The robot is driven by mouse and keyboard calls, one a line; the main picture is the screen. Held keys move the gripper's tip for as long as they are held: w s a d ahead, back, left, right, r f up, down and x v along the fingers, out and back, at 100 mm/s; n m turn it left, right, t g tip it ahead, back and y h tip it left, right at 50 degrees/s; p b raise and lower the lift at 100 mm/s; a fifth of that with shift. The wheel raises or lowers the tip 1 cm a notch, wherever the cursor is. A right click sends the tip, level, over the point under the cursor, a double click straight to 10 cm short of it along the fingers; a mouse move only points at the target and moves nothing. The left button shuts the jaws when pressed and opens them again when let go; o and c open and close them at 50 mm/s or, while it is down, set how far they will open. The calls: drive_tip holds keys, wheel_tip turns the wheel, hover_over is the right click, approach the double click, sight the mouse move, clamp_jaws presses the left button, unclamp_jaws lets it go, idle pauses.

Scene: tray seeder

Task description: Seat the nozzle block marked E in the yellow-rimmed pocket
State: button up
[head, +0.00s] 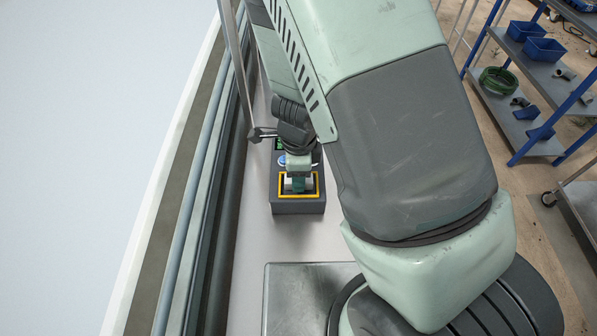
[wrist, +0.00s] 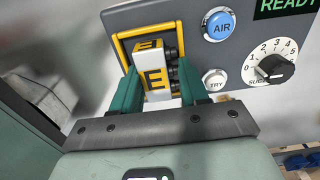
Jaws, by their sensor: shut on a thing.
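The nozzle block marked E (wrist: 156,82) is white and yellow with black E marks and dark nozzles on its right side. My gripper (wrist: 156,68) is shut on it, one teal finger on each side. In the wrist view the block overlaps the yellow-rimmed pocket (wrist: 119,50), whose left and top edges show. The block hides much of the pocket. I cannot tell how deep the block sits or whether it touches the pocket floor. In the head view my gripper (head: 299,181) is over the yellow rim (head: 280,187); the block is hard to make out there.
The grey seeder panel (wrist: 245,95) carries a blue AIR button (wrist: 219,25), a white TRY button (wrist: 215,80), a suction dial (wrist: 273,69) and a green READY display (wrist: 285,7), all right of the pocket. Blue shelves (head: 520,100) stand far right.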

drive_tip(key=shift+w+a+f, duration=0.1)
drive_tip(key=shift+a+f, duration=0.05)
drive_tip(key=shift+f, duration=0.6)
idle(0.4)
drive_tip(key=o, duration=1.1)
drive_tip(key=shift+o, duration=0.5)
wheel_tip(320, 180, up, 12)
drive_tip(key=shift+s+d+r, duration=0.15)
drive_tip(key=shift+s+d, duration=0.05)
drive_tip(key=s+d+r+n+t+y, duration=0.15)
drive_tip(key=r+n, duration=0.25)
drive_tip(key=r, duration=0.4)
drive_tip(key=s+d+r+n+y, duration=0.1)
drive_tip(key=s+r+n+y, duration=0.1)
drive_tip(key=r+n, duration=0.4)
drive_tip(key=s+d+r+n+t+h, duration=0.3)
drive_tip(key=s+d+r+n+t, duration=0.1)
drive_tip(key=s+d+r+n, duration=0.4)
drive_tip(key=v, duration=0.5)
